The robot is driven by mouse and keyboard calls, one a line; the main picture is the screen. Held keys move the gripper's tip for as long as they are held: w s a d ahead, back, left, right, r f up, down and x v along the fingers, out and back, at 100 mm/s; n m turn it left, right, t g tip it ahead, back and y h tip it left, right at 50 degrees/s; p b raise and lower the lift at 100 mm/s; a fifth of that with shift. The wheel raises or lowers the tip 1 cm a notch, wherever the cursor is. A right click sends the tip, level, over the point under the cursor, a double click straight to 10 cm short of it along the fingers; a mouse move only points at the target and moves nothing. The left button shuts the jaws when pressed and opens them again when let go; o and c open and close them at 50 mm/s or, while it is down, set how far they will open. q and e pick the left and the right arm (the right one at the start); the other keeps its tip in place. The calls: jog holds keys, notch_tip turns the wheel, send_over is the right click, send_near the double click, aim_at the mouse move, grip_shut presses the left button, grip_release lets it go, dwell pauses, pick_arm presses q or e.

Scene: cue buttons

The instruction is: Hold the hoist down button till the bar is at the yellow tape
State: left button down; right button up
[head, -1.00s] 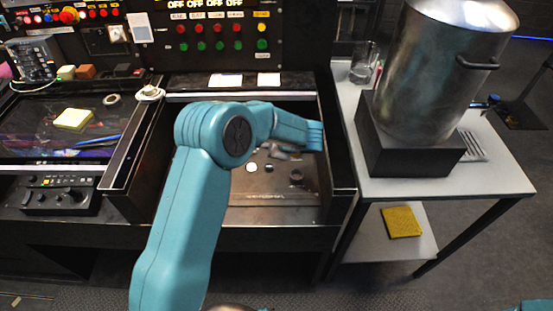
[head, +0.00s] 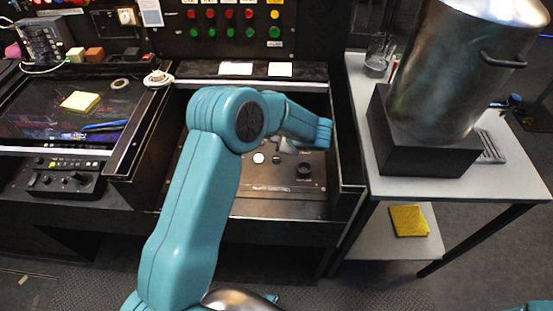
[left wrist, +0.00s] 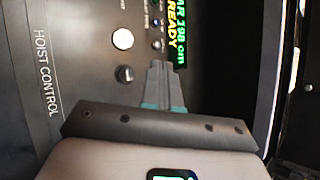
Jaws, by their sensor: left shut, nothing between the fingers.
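The hoist control panel (head: 270,203) lies in the recess in the middle of the head view; it also shows in the left wrist view (left wrist: 75,60), rotated, with its HOIST CONTROL lettering. It carries a white round button (left wrist: 123,39), a dark round control (left wrist: 125,74) and small buttons (left wrist: 157,44). I cannot read which one is down. A display (left wrist: 178,35) reads 198 cm and READY. My left gripper (head: 287,147) is shut and empty over the panel; its fingertips (left wrist: 159,66) point toward the small buttons and display. Contact cannot be told. I see neither bar nor yellow tape.
A steel pot (head: 455,75) on a black block stands on the side table (head: 400,185) at right. A panel of red and green buttons (head: 230,25) is behind. A desk screen (head: 50,125) is at left. Raised walls edge the panel's recess.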

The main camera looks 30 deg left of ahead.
pick_arm(q)
jog(key=b, duration=0.3)
send_over(278, 160)
notch_tip(278, 160, down, 6)
jog(key=shift+r, duration=0.1)
jog(key=shift+f+b, duration=0.3)
jog(key=shift+b, duration=0.05)
dwell(1.4)
jog(key=shift+f+b, duration=0.45)
jog(key=shift+b, duration=0.3)
